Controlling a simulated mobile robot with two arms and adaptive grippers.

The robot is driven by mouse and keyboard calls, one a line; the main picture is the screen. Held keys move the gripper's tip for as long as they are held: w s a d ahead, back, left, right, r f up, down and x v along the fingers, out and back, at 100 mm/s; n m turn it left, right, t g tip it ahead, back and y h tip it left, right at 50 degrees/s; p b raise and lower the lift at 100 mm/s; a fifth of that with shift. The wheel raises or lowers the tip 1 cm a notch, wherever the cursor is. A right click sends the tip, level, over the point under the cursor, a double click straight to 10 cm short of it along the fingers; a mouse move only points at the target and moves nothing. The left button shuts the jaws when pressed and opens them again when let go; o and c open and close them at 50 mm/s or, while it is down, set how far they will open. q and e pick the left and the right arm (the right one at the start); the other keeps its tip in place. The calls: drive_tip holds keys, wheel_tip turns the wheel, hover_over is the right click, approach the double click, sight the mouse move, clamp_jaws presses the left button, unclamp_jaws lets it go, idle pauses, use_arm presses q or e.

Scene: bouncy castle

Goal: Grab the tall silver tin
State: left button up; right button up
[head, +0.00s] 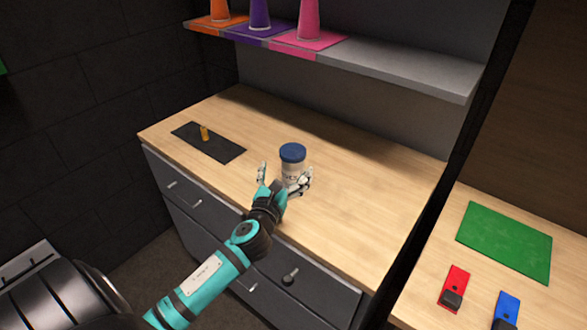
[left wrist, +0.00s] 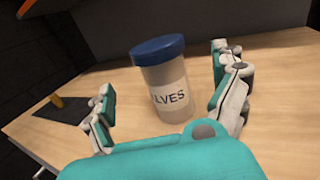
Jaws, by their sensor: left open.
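A tall silver-grey tin with a blue lid (head: 293,160) stands upright on the wooden counter. Its pale label, ending in "LVES", shows in the left wrist view, where the tin (left wrist: 166,88) stands between my fingers. My left gripper (head: 285,177) is open, with one finger on each side of the tin. In the left wrist view, gaps show between the tin and both fingers of the left gripper (left wrist: 165,92). The lower part of the tin is partly hidden by the gripper in the head view. My right gripper is not in view.
A black mat (head: 222,149) with a small yellow-orange object (head: 204,133) lies left on the counter (head: 375,190). A shelf (head: 410,75) with coloured cones hangs above. A dark upright divides off another surface with a green mat (head: 505,240). The counter right of the tin is clear.

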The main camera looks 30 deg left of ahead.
sight(290, 165)
use_arm(q)
drive_tip(key=shift+f+p+x, duration=0.1)
drive_tip(key=shift+p+x, duration=0.1)
drive_tip(key=shift+x, duration=1.35)
drive_tip(key=shift+f+p+x, duration=0.15)
drive_tip(key=shift+x, duration=1.4)
drive_tip(key=shift+d, duration=0.1)
drive_tip(key=shift+c, duration=0.4)
drive_tip(key=c, duration=1.4)
drive_tip(key=shift+r, duration=0.15)
